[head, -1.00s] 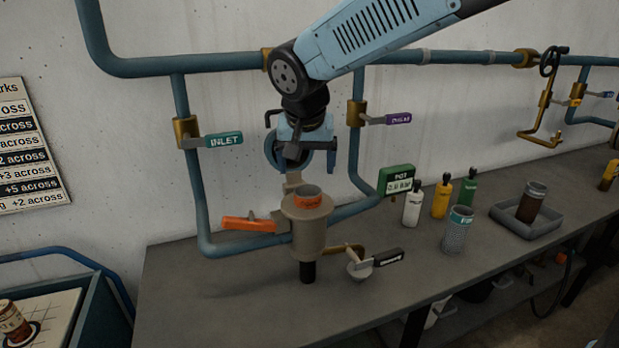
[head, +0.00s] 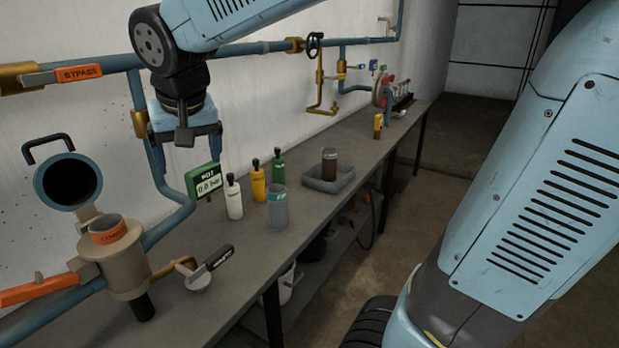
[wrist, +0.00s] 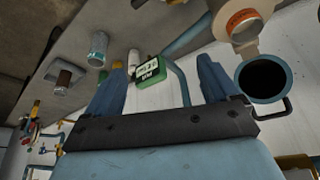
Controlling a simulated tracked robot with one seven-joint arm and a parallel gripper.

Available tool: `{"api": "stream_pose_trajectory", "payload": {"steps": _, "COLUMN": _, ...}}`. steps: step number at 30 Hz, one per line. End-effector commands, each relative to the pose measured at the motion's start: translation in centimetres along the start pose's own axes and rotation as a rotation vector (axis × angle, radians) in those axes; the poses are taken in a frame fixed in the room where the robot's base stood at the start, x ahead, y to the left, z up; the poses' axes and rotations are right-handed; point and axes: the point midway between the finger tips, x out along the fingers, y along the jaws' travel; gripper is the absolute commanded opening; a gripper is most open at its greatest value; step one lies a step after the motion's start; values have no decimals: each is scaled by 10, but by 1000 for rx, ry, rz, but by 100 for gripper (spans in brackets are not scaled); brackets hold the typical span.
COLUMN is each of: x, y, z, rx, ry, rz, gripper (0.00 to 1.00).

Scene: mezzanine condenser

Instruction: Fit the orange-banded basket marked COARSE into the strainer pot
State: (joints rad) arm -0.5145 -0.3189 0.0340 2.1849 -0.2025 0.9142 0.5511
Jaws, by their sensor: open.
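The orange-banded basket (head: 108,232) sits inside the strainer pot (head: 125,270), its rim and band showing above the pot's mouth. Only part of the band's lettering is legible. Both also show in the wrist view, the basket (wrist: 242,18) at the top right. The pot's round lid (head: 68,182) stands swung open behind the mouth, its handle up. My gripper (head: 198,138) is open and empty, above and to the right of the pot, apart from basket and lid. In the wrist view nothing is between its fingers (wrist: 160,88) except background.
A teal-banded basket (head: 277,212) stands on the bench (head: 240,262). A brown basket (head: 329,165) stands in a grey tray (head: 318,184).

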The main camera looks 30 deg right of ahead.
Motion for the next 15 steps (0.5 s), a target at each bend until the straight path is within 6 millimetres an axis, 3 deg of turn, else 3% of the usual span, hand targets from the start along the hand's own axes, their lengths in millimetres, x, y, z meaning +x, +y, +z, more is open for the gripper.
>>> {"api": "stream_pose_trajectory", "payload": {"steps": 1, "x": -5, "y": 23, "z": 8, "rx": 18, "ry": 7, "rz": 5, "gripper": 88}}
{"api": "stream_pose_trajectory", "payload": {"steps": 6, "x": -15, "y": 81, "z": 42, "rx": 44, "ry": 24, "rz": 14, "gripper": 88}}
{"api": "stream_pose_trajectory", "payload": {"steps": 12, "x": -23, "y": 132, "z": 90, "rx": 70, "ry": 53, "rz": 28, "gripper": 88}}
{"api": "stream_pose_trajectory", "payload": {"steps": 15, "x": -24, "y": 147, "z": 111, "rx": 77, "ry": 66, "rz": 35, "gripper": 88}}
